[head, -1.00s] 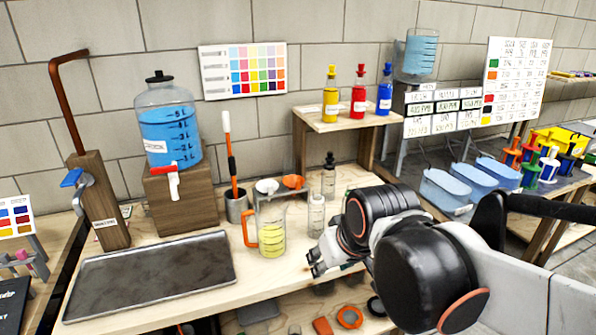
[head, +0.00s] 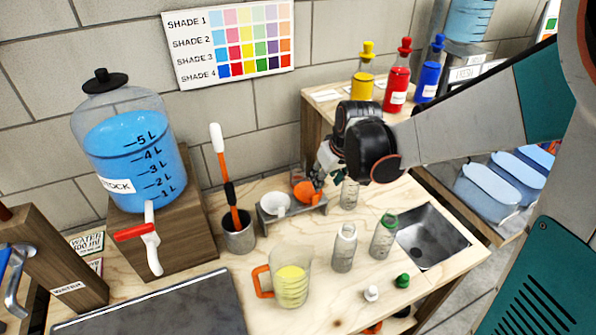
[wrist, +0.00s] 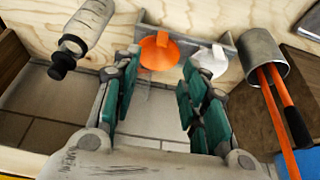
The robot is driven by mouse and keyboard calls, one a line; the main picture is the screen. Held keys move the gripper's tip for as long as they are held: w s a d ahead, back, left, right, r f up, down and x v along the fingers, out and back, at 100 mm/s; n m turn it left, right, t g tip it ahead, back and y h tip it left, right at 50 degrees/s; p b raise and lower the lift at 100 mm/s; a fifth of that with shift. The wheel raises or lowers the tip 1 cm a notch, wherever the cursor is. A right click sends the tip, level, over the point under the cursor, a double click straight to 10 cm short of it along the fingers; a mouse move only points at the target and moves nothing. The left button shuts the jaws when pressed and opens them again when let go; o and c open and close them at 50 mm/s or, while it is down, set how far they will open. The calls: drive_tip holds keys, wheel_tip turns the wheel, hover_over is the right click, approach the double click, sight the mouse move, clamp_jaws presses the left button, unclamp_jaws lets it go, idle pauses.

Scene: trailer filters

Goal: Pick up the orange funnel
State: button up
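The orange funnel (head: 303,190) sits in a small grey metal rack (head: 267,213) at the back of the wooden bench, to the right of a white funnel (head: 275,203). My gripper (head: 317,178) is at the orange funnel, partly covering its right side. In the wrist view my gripper (wrist: 158,68) is open, its green-padded fingers apart. The orange funnel (wrist: 159,52) shows in the gap between the fingertips, and I cannot tell whether they touch it. The white funnel (wrist: 211,60) is just beyond the right finger.
A metal cup (head: 238,232) with an orange-handled tool stands left of the rack. A jug of yellow liquid (head: 292,284) and clear bottles (head: 344,248) stand in front. Colored bottles stand on a raised shelf (head: 318,108) behind. A dark sink-like tray (head: 432,235) is at right.

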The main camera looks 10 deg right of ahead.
sight(316, 196)
drive_tip(key=b+x, duration=0.4)
drive_tip(key=x, duration=0.9)
drive_tip(key=shift+s+a+b, duration=0.1)
drive_tip(key=shift+s+b, duration=0.05)
drive_tip(key=shift+b, duration=0.2)
drive_tip(key=shift+r, duration=0.1)
drive_tip(key=shift+c, duration=0.6)
clamp_jaws()
